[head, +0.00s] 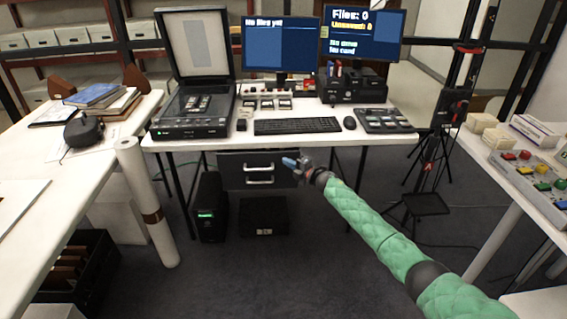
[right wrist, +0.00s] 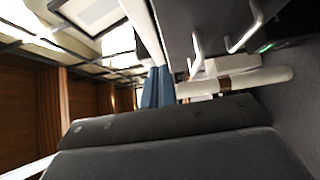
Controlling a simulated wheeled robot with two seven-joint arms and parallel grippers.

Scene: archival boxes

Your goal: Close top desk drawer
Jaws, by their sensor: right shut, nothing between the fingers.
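The dark drawer unit (head: 228,172) hangs under the white desk (head: 205,144), with two pale horizontal handles, one above the other. The top drawer's handle (head: 259,168) is the upper one. I cannot tell how far the top drawer stands out. My right gripper (head: 289,162), with blue fingertips, is at the right end of the drawer unit, near handle height. Contact cannot be made out. In the right wrist view its blue fingers (right wrist: 157,87) are together and empty, and the handles (right wrist: 245,30) show at upper right. My left gripper is not in view.
On the desk are a scanner (head: 190,118), a keyboard (head: 297,126), a mouse (head: 349,122) and two monitors. A black computer tower (head: 209,205) stands left below the drawers, and a black box (head: 263,216) lies under them. A side table (head: 510,176) is at right.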

